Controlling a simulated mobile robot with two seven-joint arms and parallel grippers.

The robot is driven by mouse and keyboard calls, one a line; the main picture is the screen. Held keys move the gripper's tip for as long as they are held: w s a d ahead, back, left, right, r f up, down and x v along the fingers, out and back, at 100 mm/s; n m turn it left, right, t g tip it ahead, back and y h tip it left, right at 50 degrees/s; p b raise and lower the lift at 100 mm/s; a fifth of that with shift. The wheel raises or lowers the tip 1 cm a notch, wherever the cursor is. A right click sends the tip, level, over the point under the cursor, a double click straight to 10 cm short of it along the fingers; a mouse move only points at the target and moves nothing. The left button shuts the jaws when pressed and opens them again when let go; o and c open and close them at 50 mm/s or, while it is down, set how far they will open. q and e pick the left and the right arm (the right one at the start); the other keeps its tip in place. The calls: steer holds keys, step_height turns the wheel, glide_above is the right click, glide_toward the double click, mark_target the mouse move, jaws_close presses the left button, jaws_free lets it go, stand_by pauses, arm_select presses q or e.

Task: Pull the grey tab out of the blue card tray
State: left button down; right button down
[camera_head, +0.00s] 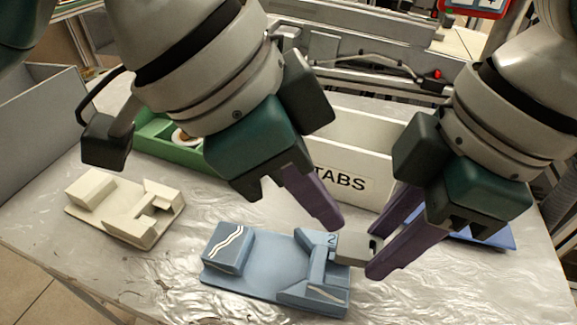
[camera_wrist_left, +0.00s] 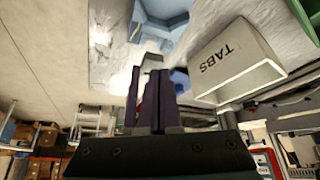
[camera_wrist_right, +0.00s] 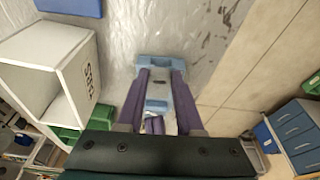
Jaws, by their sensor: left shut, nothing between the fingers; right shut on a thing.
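The blue card tray (camera_head: 262,283) lies on the silvery table, with a white-striped block at its left and a slotted part marked 2 at its right. The grey tab (camera_head: 357,246) is at the tray's right end and sticks out past it to the right. I cannot tell how much of it sits in the slot. My right gripper (camera_head: 374,250) is shut on the tab, with a purple finger on either side. My left gripper (camera_head: 335,225) is shut and empty just above and behind the tab. The left wrist view shows its fingers together (camera_wrist_left: 151,100).
A beige tray (camera_head: 120,225) lies to the left. A blue flat item (camera_head: 500,238) lies partly hidden behind my right gripper. The front left table is clear.

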arm_select(q)
steer(key=v, duration=1.2)
